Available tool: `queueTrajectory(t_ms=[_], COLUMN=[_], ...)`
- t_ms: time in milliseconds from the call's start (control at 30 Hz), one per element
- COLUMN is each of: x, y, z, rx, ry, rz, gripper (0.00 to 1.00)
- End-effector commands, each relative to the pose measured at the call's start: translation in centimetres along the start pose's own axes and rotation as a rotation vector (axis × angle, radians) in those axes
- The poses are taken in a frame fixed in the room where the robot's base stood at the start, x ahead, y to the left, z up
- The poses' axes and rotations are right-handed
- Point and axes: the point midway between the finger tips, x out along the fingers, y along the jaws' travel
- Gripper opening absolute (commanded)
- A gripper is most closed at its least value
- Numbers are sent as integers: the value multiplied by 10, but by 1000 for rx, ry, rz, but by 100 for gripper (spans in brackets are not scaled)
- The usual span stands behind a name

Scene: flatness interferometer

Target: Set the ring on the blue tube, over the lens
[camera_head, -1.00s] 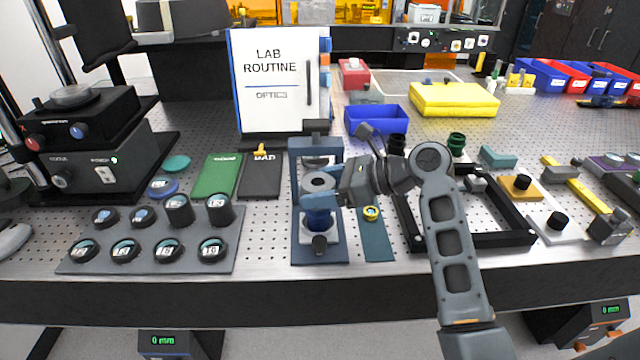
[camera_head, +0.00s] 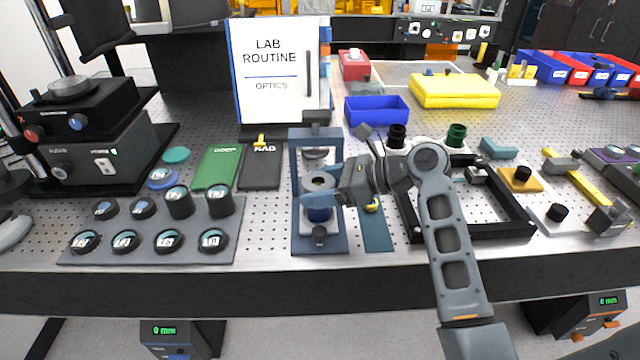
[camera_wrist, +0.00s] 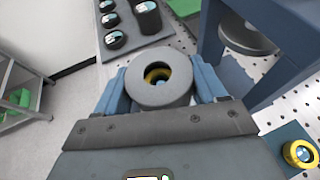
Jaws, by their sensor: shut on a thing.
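My gripper (camera_head: 320,192) has its two blue fingers on either side of a thick grey ring (camera_head: 319,180) and is shut on it. In the wrist view the ring (camera_wrist: 160,92) sits flat between the fingertips. Through its hole a yellow rim with a dark, shiny centre shows; I cannot tell surely whether this is the lens. The blue tube (camera_head: 319,214) stands upright in the blue frame, directly below the ring. Whether the ring touches the tube is hidden by the fingers.
The blue frame (camera_head: 303,236) has an upper disc (camera_head: 315,153) above and behind the ring. A yellow ring (camera_wrist: 301,153) lies on the teal strip (camera_head: 376,238) to the right. A grey tray (camera_head: 150,246) with several black-rimmed optics is left. A black frame (camera_head: 470,238) is right.

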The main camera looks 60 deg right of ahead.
Motion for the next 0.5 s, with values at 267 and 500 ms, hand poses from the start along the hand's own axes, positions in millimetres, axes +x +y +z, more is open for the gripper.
queueTrajectory(t_ms=[267,500], x=[0,0], y=[0,0], z=[0,0], rx=[0,0], ry=[0,0], rz=[0,0], gripper=[85,100])
